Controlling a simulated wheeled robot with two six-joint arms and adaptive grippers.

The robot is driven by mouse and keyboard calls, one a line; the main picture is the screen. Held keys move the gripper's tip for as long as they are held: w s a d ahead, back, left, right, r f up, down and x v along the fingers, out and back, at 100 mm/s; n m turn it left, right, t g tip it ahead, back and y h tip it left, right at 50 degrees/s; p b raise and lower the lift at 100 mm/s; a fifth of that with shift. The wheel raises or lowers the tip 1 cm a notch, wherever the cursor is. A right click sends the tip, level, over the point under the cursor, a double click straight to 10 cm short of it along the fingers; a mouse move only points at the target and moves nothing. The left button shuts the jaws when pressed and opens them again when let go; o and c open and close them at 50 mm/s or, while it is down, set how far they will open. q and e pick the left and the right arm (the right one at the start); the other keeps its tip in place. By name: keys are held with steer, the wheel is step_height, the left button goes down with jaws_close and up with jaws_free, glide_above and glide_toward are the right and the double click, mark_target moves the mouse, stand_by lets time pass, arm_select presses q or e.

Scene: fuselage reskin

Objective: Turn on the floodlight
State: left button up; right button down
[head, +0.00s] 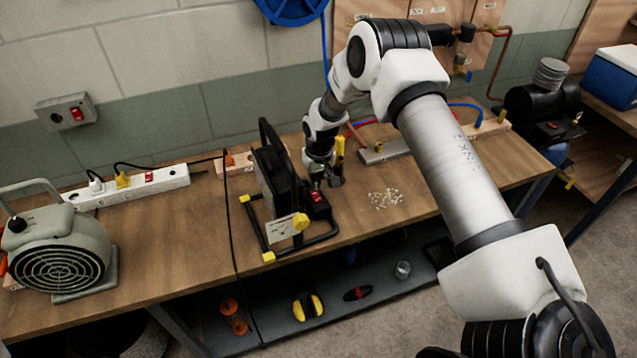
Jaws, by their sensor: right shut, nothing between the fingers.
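The floodlight (272,185) stands on the bench on a black tube frame with yellow feet and a yellow knob. I cannot tell whether it is lit. A black box with a red switch (317,197) sits at its right side. My right gripper (326,184) is shut and empty, pointing down right at this box. It is very close above or behind the switch; I cannot tell whether it touches. The gripper is small in view and partly hidden by the box. My left gripper is not in view.
A white power strip (130,187) with plugs and a red switch lies behind left. A grey fan heater (62,250) stands at left. Small white pieces (385,198) lie right of the floodlight. A black cable (231,220) crosses the bench.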

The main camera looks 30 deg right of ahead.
steer(key=shift+s+r+b, duration=0.25)
steer(key=shift+r+b, duration=0.65)
steer(key=shift+r, duration=0.25)
step_height(320, 180, up, 7)
steer(key=b, duration=0.2)
glide_above(318, 201)
steer(key=shift+s+d+r, duration=0.15)
steer(key=shift+s+r, duration=0.05)
steer(key=shift+r, duration=0.15)
steer(key=shift+f, duration=0.1)
